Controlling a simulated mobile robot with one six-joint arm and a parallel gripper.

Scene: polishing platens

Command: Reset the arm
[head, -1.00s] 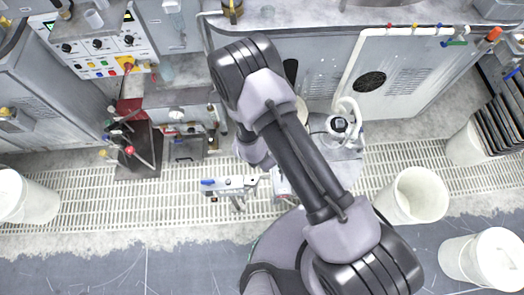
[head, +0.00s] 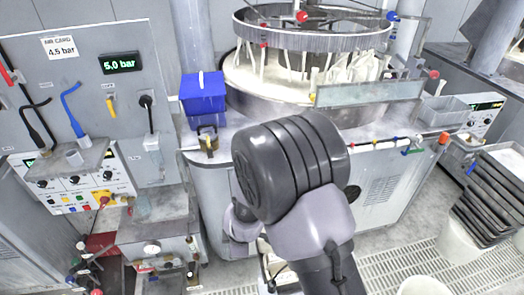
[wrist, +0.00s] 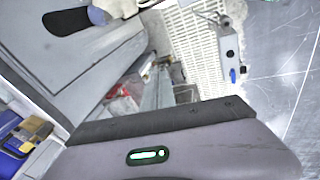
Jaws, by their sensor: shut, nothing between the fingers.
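My arm stands in the lower middle of the head view, with its dark ribbed joint in front of the polishing machine (head: 290,105). My gripper is hidden behind the arm there. In the wrist view my gripper (wrist: 157,75) shows as narrow metal fingers beyond its grey housing, which carries a lit green indicator. The fingers are together with nothing between them. They point over the pale floor grating (wrist: 205,65) and the side of a grey cabinet (wrist: 75,55).
A blue box (head: 203,95) stands on the machine's left end. A control panel (head: 75,175) with knobs is at left, under a wall display reading 5.0 bar. Dark stacked trays (head: 490,200) and a white bucket (head: 463,240) are at right. A blue-knobbed fitting (wrist: 230,60) lies beyond my gripper.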

